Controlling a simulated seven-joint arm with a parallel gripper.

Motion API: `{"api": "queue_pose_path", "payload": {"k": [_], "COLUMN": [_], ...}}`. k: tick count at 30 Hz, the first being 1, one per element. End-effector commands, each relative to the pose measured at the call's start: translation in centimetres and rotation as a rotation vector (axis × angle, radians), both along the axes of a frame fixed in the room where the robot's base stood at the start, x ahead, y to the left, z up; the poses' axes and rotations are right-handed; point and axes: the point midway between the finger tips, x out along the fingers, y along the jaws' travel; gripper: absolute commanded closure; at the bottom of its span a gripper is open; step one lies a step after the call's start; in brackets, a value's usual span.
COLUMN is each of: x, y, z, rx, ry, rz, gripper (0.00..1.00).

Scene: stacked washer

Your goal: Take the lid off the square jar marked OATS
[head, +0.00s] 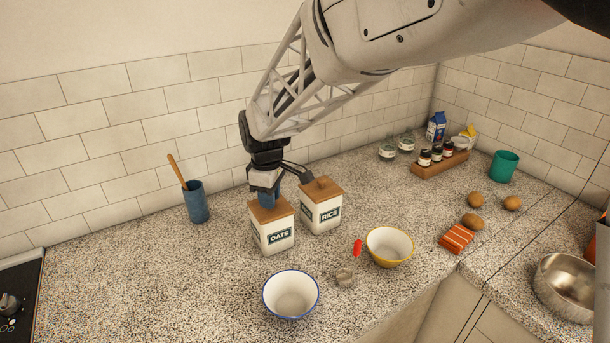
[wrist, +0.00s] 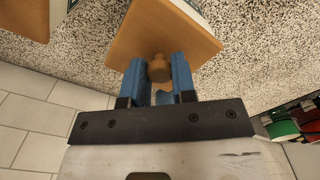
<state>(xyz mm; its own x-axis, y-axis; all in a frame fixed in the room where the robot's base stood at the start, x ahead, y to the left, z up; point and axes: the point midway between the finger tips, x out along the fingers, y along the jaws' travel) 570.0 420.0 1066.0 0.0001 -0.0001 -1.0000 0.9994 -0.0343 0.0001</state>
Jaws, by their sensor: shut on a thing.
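The square white jar marked OATS (head: 273,236) stands upright on the counter. Its brown wooden lid (head: 284,209) appears to sit on top of the jar, and the lid also shows in the wrist view (wrist: 190,32). My gripper (head: 267,197) points down over this lid. In the wrist view my gripper's blue fingers (wrist: 159,78) are on both sides of the round wooden knob (wrist: 159,68) and shut on it. In the head view the fingers hide the knob.
The RICE jar (head: 322,212), lid on, stands close at the right. A blue cup with a wooden spoon (head: 196,203) is at the left. Bare counter lies at the front left.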

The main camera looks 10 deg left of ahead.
Motion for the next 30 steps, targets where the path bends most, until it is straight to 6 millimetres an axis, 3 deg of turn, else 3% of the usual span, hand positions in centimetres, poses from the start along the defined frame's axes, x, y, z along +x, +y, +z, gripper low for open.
{"api": "queue_pose_path", "payload": {"k": [11,19,30], "x": [0.0,0.0,-4.3], "y": [0.0,0.0,-3.2], "z": [0.9,3.9,4.0], "rx": [0.001,0.002,0.001], "ry": [-0.002,-0.002,-0.001], "rz": [0.000,0.000,0.000], "gripper": [0.99,0.99,0.99]}}
